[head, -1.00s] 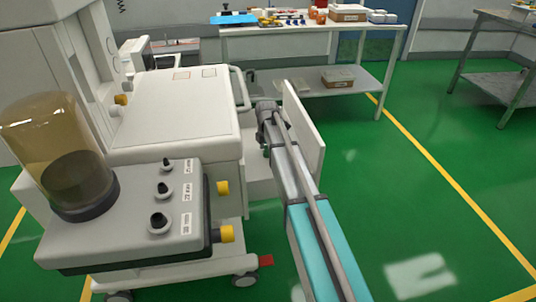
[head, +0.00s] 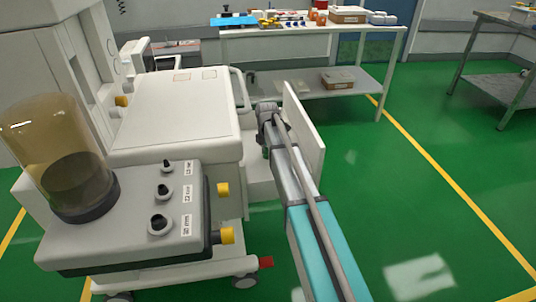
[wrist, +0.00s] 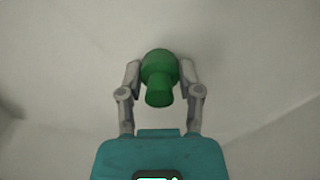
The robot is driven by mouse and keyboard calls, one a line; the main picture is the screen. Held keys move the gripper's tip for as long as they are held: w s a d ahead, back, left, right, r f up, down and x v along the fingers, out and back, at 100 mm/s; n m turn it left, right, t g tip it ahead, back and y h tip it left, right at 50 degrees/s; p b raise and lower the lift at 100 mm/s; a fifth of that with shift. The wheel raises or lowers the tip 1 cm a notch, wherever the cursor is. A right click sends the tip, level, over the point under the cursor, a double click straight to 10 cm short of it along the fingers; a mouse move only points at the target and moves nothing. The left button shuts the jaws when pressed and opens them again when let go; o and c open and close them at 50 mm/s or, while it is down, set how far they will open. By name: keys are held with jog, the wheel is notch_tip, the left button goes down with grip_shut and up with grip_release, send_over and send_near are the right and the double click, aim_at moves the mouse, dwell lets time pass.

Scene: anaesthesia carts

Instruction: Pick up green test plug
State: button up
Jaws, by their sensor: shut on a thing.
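The green test plug (wrist: 160,75) is between the two fingers of my gripper (wrist: 160,80) in the wrist view. It has a wide round head and a narrower stub. My gripper is shut on it, with a finger against each side. In the head view, my wrist is over the open drawer (head: 262,184) of the white cart, beside the drawer's upright front panel (head: 303,135). A small bit of green shows under my wrist there; most of the plug and fingers are hidden by the arm.
The anaesthesia cart (head: 175,115) stands left of my arm, with a control box (head: 125,225) and an amber canister (head: 60,160) nearer. A table (head: 300,30) with small items stands behind. Green floor is open to the right, and a metal table (head: 505,40) stands far right.

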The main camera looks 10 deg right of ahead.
jog(key=shift+r, duration=0.1)
notch_tip(320, 180, up, 28)
jog(key=p, duration=2.8)
